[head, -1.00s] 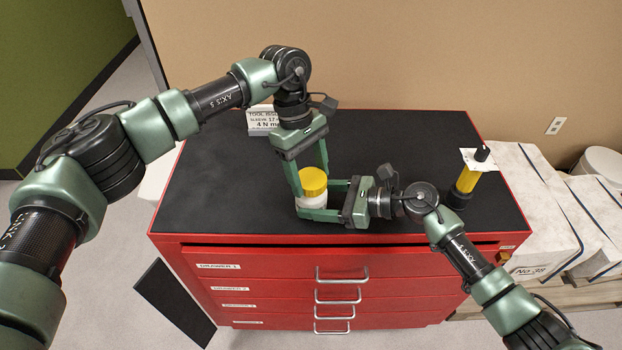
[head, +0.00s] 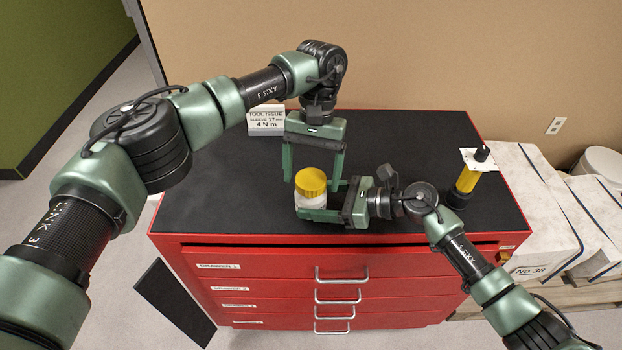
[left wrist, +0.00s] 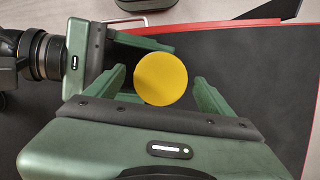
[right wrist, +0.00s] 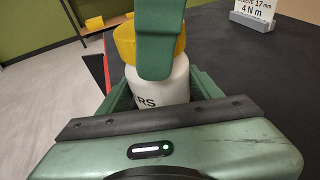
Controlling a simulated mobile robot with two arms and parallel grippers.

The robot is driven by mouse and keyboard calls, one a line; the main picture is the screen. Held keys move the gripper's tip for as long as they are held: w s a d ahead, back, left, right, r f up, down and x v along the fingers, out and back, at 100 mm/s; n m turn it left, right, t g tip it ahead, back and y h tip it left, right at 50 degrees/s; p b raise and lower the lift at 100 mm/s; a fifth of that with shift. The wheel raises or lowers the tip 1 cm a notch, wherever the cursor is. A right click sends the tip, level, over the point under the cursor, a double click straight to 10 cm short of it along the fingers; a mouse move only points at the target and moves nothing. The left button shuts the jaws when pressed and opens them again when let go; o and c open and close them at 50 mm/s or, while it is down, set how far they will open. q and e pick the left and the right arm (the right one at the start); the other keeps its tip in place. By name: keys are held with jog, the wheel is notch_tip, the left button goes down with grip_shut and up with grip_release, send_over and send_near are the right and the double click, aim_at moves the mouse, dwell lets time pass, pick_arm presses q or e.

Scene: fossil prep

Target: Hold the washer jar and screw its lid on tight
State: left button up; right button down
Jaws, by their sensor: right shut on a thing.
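The washer jar (head: 311,201) is a white jar, upright over the cabinet top, with dark lettering partly showing in the right wrist view (right wrist: 165,88). The yellow lid (head: 311,182) sits on its mouth; how tightly it is screwed cannot be told. My right gripper (head: 304,205) is shut on the jar's body from the right. My left gripper (head: 312,182) points down from above and behind, its fingers open on either side of the lid. In the left wrist view the lid (left wrist: 161,78) lies between the fingers with gaps. One left finger hides part of the lid in the right wrist view.
The black mat (head: 230,190) on the red drawer cabinet is mostly clear. A tool-issue sign (head: 266,120) stands at the back. A yellow-and-black tool (head: 467,178) stands at the right edge. White wrapped blocks (head: 535,200) are beyond the cabinet's right side.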

aim_at(310, 180)
pick_arm(q)
jog(key=shift+r, duration=0.15)
jog(key=shift+r, duration=1.6)
